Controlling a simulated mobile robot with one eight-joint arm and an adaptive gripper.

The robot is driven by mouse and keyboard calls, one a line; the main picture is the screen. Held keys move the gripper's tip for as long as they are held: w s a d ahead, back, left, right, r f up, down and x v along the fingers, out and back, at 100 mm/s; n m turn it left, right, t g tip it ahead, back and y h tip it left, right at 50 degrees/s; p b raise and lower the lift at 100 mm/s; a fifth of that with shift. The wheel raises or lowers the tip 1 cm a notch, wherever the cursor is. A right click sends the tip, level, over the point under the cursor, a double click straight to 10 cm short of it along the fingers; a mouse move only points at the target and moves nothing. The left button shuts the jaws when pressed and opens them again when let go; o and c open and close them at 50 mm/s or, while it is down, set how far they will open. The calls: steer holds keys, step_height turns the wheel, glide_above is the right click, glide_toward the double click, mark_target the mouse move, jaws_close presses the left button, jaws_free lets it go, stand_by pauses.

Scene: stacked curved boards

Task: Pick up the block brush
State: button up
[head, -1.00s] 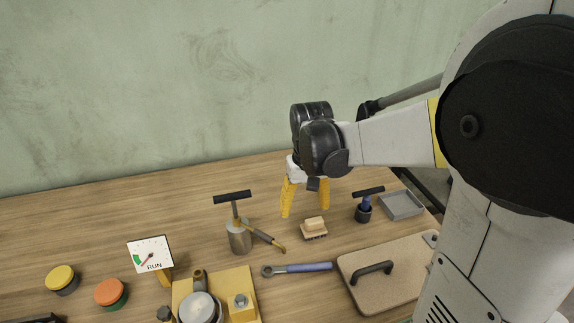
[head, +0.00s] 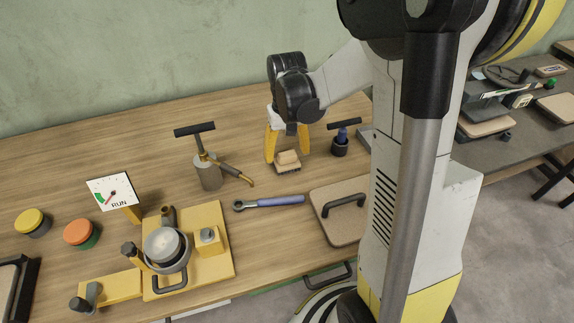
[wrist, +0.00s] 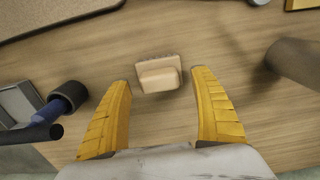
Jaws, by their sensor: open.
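The block brush (head: 288,160) is a small tan block with bristles, lying on the wooden table in the head view. In the wrist view the brush (wrist: 158,74) is just beyond the fingertips, roughly midway between them. My gripper (head: 287,158) has two yellow fingers pointing down, one to each side of the brush in the head view. The exact fingertip height over the table is hard to tell.
A dark-blue handled tool (head: 341,140) stands close to the right of the brush. A metal pump can (head: 209,172) is to its left. A blue-handled wrench (head: 268,202) and a board with a handle (head: 335,222) lie in front. Bare table lies behind.

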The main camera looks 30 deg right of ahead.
mark_target(289, 156)
step_height(289, 156, down, 2)
steer(key=shift+f, duration=0.1)
steer(key=c, duration=1.3)
steer(key=shift+r, duration=0.2)
steer(key=shift+r, duration=0.6)
steer(key=r+p, duration=0.1)
steer(key=r, duration=0.1)
steer(key=s+r+p, duration=0.1)
steer(key=shift+s+r, duration=0.1)
steer(key=shift+r, duration=0.3)
steer(key=s+r+p, duration=0.1)
steer(key=s+r, duration=0.1)
steer(key=s, duration=0.1)
steer(key=s+r+p, duration=0.1)
steer(key=s+r, duration=0.1)
steer(key=s, duration=0.2)
steer(key=s+r+p, duration=0.2)
steer(key=s, duration=0.1)
steer(key=shift+s+a, duration=0.3)
